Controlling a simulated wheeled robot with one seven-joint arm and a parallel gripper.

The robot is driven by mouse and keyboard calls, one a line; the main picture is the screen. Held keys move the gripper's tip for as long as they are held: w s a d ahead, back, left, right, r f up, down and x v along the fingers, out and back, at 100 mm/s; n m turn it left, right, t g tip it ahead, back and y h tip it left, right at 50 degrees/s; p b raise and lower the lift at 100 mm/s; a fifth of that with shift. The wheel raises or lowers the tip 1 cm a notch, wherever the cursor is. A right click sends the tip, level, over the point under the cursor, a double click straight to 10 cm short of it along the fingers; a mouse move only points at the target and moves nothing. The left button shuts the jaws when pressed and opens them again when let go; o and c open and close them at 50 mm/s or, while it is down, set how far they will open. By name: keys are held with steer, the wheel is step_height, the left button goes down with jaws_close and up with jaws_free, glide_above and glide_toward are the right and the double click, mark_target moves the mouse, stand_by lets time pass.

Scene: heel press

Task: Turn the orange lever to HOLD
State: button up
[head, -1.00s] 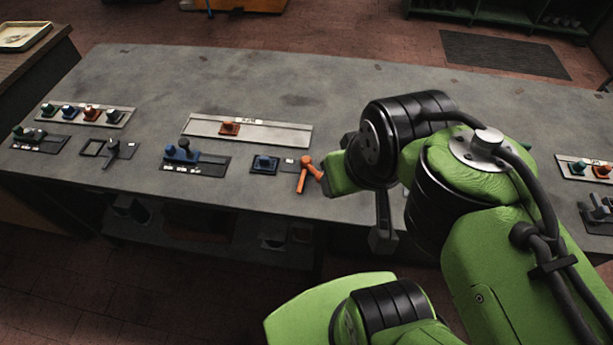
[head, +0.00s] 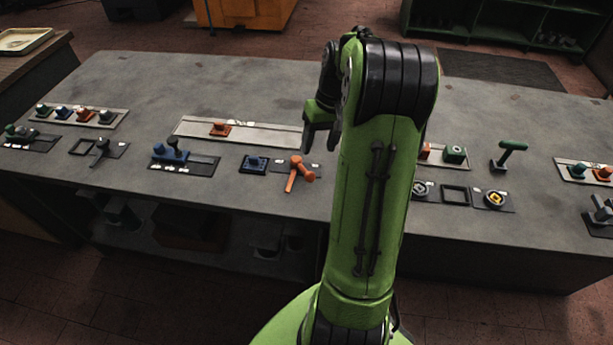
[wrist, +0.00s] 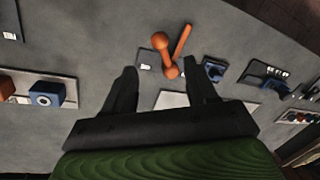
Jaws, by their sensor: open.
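The orange lever (head: 298,172) stands on a small dark plate near the front edge of the table, right of a blue button. It has a round knob and a long arm pointing toward the front edge. In the wrist view the orange lever (wrist: 172,50) shows ahead of and between the fingers, apart from them. My gripper (head: 318,138) hangs above the table just behind and right of the lever, and in the wrist view my gripper (wrist: 162,85) is open and empty. White labels show on the lever's plate, too small to read.
A blue button (head: 254,163) sits close left of the lever. Behind is a pale rail with an orange slider (head: 220,129). A blue-knobbed control (head: 171,150) is farther left. Right of my arm are a green block (head: 455,154) and a green-handled lever (head: 511,146).

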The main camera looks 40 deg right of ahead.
mark_target(311, 173)
steer(key=f+b, duration=0.1)
steer(key=f, duration=0.2)
steer(key=a+f+b, duration=0.1)
steer(key=f, duration=0.3)
steer(key=w+f+b, duration=0.1)
steer(key=f, duration=0.2)
steer(key=shift+a+f, duration=0.25)
steer(key=shift+a, duration=0.15)
jaws_close()
